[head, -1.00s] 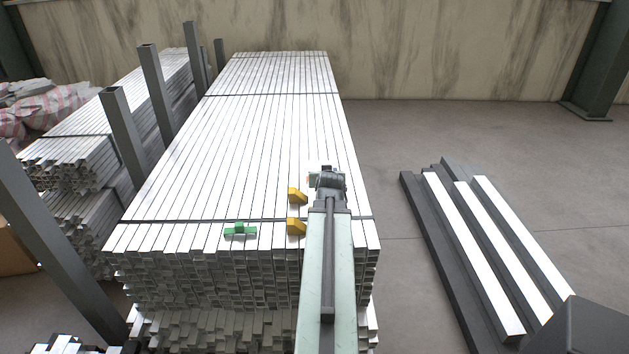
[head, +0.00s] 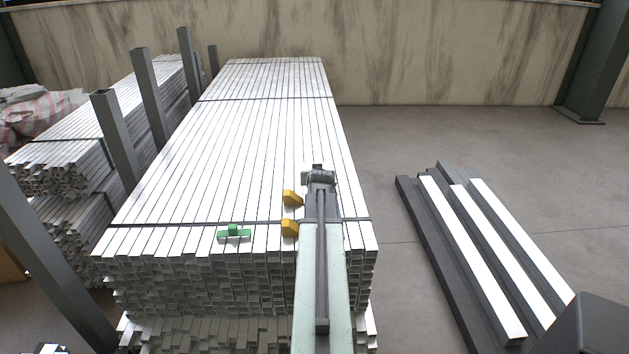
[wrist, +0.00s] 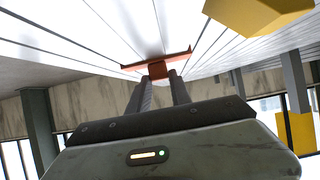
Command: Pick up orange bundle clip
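The orange bundle clip (wrist: 158,69) shows in the wrist view as a small block with a thin bar spreading to both sides, set against the white metal profiles. My gripper (wrist: 159,78) has its two dark fingers apart, with the tips at either side of the clip's block. Whether they touch it I cannot tell. In the head view my gripper (head: 319,170) is over the top of the profile bundle (head: 240,150), and the orange clip is hidden there.
Two yellow clips (head: 292,198) (head: 289,228) lie just left of my arm; one yellow piece (wrist: 255,14) shows close by in the wrist view. A green clip (head: 234,232) lies further left. Grey posts (head: 115,135) stand left; loose beams (head: 470,250) lie right.

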